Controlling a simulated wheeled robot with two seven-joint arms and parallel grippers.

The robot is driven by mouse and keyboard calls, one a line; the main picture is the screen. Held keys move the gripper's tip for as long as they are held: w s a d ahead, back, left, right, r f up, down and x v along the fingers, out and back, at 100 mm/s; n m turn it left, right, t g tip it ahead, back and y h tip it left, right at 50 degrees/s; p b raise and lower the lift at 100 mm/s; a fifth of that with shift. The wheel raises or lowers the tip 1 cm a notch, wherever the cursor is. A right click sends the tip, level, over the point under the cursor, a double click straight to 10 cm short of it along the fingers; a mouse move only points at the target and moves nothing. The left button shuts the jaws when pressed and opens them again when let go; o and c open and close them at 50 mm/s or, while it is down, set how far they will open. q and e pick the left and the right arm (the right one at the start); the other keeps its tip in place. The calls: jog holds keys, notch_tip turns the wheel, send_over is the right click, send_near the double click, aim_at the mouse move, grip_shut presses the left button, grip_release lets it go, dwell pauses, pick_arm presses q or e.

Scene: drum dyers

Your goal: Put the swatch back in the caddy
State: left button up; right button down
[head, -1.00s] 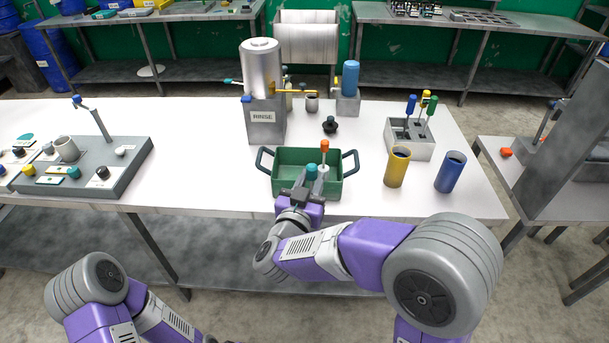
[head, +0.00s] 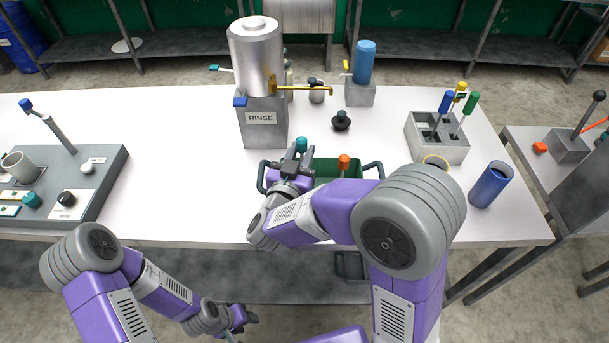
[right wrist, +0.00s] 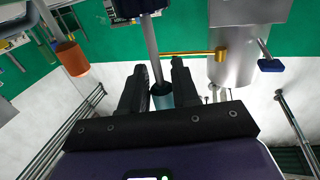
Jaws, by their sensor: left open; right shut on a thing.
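My right gripper (head: 297,165) is shut on a teal-handled swatch (head: 301,143) above the left part of the green tub (head: 374,168). The right wrist view shows the teal handle (right wrist: 161,97) between the fingers, with a grey rod leading to a dark end at the picture's edge. An orange-handled swatch (head: 343,161) stands in the tub, right of my gripper. The grey caddy (head: 424,152) stands at the right of the table, with blue, yellow and green handles upright in it. My left gripper (head: 240,319) is open and empty, low in front of the table.
The rinse tank (head: 256,60) with its yellow spout stands behind the tub. A blue cup (head: 490,186) stands right of the caddy; my right arm mostly hides a yellow cup (head: 436,160).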

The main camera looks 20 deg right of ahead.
jog(key=shift+f+b, duration=0.9)
jog(key=shift+f, duration=1.7)
jog(key=shift+f, duration=0.2)
jog(key=c, duration=0.8)
grip_release()
jog(key=shift+r, duration=0.1)
jog(key=shift+a+r, duration=0.1)
jog(key=shift+r, duration=0.1)
jog(key=p+v, duration=0.1)
jog(key=v, duration=1.1)
jog(key=shift+f, duration=0.15)
